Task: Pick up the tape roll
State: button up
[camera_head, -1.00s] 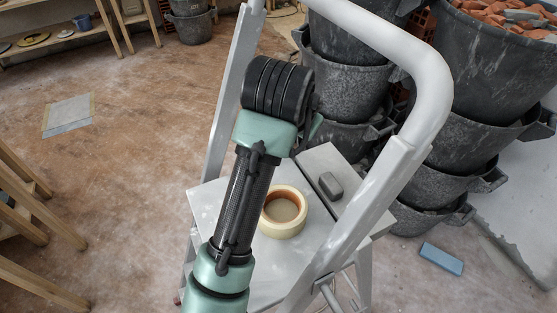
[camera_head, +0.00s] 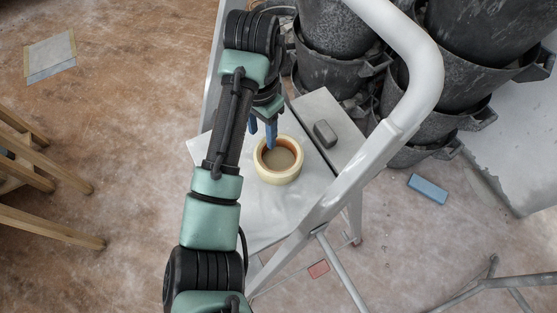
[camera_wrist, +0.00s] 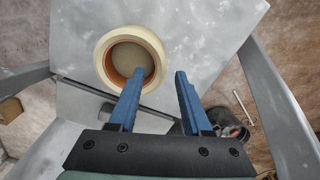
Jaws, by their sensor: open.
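The tape roll (camera_head: 277,174) is a cream ring with a brown inner core. It lies flat on the grey top of a stepladder (camera_head: 238,212). In the wrist view the tape roll (camera_wrist: 107,48) shows just beyond and left of the blue fingers. My gripper (camera_head: 262,131) is at the far-left side of the roll in the head view.
A small dark grey block (camera_head: 325,133) lies on the ladder beside the roll. The ladder's pale rail (camera_head: 408,105) rises on the right. Stacked black buckets (camera_head: 335,72) stand behind. A blue block (camera_head: 428,189) lies on the floor.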

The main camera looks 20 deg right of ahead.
aim_at(263, 142)
jog(key=shift+w+f+b, duration=0.15)
jog(key=shift+f+b, duration=0.25)
jog(key=shift+f, duration=2.4)
grip_shut()
